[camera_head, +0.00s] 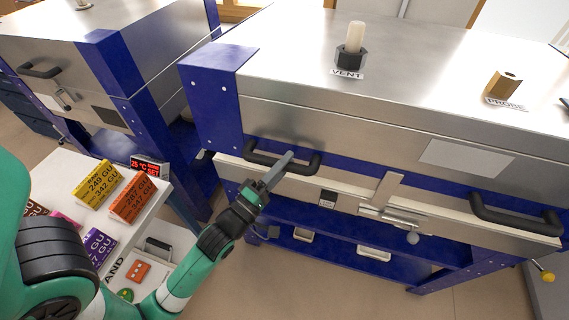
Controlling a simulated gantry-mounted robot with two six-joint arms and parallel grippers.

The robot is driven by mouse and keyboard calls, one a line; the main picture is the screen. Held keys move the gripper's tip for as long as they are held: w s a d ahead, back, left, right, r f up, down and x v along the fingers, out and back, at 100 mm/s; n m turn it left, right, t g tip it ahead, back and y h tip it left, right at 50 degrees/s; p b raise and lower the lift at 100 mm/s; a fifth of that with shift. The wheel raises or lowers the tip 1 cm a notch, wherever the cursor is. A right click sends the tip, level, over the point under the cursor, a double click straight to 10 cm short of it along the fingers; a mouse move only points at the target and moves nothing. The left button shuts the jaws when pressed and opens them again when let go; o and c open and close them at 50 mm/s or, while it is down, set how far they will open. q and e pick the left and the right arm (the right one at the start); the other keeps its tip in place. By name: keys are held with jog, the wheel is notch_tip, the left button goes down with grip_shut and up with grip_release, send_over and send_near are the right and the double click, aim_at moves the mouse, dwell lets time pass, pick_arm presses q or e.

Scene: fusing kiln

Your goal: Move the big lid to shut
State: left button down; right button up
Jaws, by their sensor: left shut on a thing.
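The big lid (310,75) is the broad steel top of the large kiln at the centre and right. It lies roughly level, and I cannot tell whether a gap remains beneath it. Two black bar handles are along the front, a left handle (305,167) and a right handle (515,218). My left gripper (284,163) reaches up from the lower left and is shut on the left handle; its fingers hide part of the bar. A metal latch (388,212) is at the middle of the front. My right gripper is not in view.
A vent plug (351,48) and a brass probe fitting (502,84) stand on the top. A smaller kiln (95,25) is at the upper left. A white stand (75,170) with coloured cards and a red display (146,166) is at the left. Floor is clear in front.

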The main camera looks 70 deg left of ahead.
pick_arm(q)
notch_tip(320, 180, down, 7)
jog(key=b, duration=0.4)
jog(key=shift+b, duration=0.3)
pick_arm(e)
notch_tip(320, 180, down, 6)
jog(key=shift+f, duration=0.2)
pick_arm(q)
jog(key=c, duration=0.6)
grip_release()
jog(key=shift+s+d+r, duration=0.1)
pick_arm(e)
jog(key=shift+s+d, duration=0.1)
pick_arm(q)
jog(key=shift+r, duration=0.15)
